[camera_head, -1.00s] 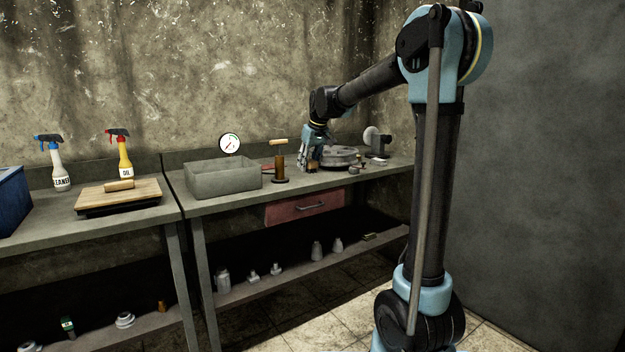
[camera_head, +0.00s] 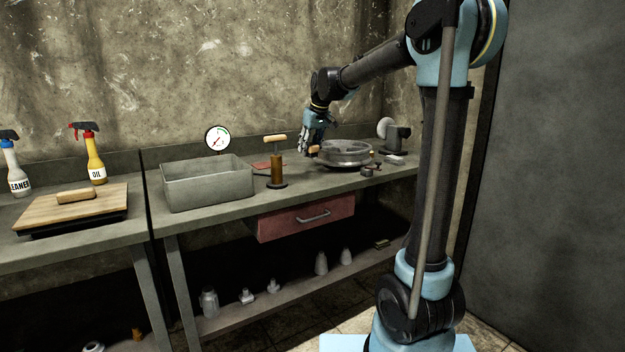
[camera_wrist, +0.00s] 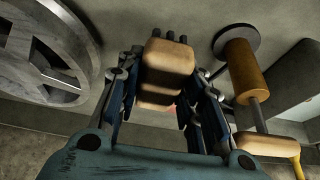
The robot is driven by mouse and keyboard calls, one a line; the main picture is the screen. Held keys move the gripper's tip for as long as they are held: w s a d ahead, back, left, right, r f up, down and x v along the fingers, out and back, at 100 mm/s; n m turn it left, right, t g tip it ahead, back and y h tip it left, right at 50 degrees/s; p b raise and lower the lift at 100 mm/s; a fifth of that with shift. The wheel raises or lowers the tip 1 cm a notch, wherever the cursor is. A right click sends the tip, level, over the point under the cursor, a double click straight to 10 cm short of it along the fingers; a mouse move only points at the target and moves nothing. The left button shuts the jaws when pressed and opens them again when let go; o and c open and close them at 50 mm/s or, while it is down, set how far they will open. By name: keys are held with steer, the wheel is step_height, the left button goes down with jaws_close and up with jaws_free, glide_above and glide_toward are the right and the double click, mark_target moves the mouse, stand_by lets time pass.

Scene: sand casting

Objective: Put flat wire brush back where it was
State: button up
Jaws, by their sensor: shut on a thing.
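The flat wire brush has a pale wooden block (camera_wrist: 168,60). In the wrist view my gripper (camera_wrist: 162,82) is shut on it, with a finger on each side. Dark stubs show at its far end; I cannot tell if they are bristles. In the head view my gripper (camera_head: 310,148) is over the back of the right workbench (camera_head: 225,210), just left of the spoked metal wheel (camera_head: 345,152). A small tan piece of the brush (camera_head: 314,149) shows at the fingers. I cannot tell whether the brush touches the bench.
A hand rammer-like tool with a wooden handle (camera_head: 277,165) stands left of my gripper. Further left are a grey open box (camera_head: 205,190) and a round gauge (camera_head: 217,138). A reddish flat piece (camera_head: 262,166) lies behind. Small metal parts (camera_head: 370,169) lie right of the wheel.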

steer(key=f, duration=0.5)
steer(key=shift+w+d+f, duration=0.15)
steer(key=shift+w+f, duration=0.05)
steer(key=shift+w, duration=0.1)
steer(key=shift+s+f, duration=0.1)
steer(key=shift+f, duration=2.15)
steer(key=o, duration=1.1)
